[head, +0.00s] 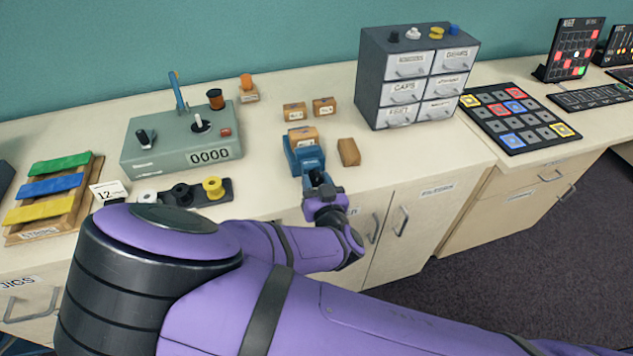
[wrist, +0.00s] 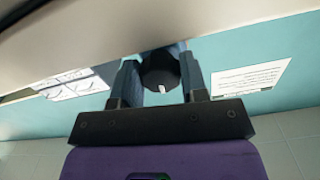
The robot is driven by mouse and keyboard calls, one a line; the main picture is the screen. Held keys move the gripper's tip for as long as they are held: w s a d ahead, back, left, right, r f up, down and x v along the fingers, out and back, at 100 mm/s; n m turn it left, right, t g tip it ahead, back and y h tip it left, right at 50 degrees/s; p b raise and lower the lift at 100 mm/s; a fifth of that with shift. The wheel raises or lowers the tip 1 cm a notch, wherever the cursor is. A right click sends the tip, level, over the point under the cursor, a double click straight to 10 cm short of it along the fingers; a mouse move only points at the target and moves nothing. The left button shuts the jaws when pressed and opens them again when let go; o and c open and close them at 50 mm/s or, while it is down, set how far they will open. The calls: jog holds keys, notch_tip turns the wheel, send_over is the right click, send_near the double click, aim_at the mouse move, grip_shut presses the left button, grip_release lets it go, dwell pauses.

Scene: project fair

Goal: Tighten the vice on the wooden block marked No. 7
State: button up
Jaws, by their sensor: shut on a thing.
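The blue vice (head: 306,158) stands near the front edge of the counter in the head view. A wooden block (head: 302,134) sits in its top; its label is too small to read. My gripper (head: 317,178) is at the front of the vice, low by the counter edge. In the wrist view my gripper (wrist: 161,75) is shut on a dark round knob (wrist: 160,68) with a white mark, one finger on each side. The knob appears to be the vice's handle. The gap between jaw and block cannot be made out.
Two wooden blocks (head: 294,111) (head: 323,106) lie behind the vice and a browner one (head: 348,152) to its right. A grey drawer cabinet (head: 372,75) stands back right. A counter box (head: 150,155) and dark spool holder (head: 228,188) are left.

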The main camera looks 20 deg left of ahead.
jog(key=m, duration=1.2)
jog(key=shift+m, duration=0.3)
jog(key=m, duration=0.6)
jog(key=shift+s, duration=0.1)
jog(key=m, duration=0.6)
jog(key=shift+r+m, duration=0.1)
jog(key=shift+m, duration=0.2)
jog(key=m, duration=0.6)
jog(key=shift+d, duration=0.1)
jog(key=m, duration=0.6)
jog(key=shift+m, duration=0.4)
jog(key=m, duration=1.2)
jog(key=shift+m, duration=0.3)
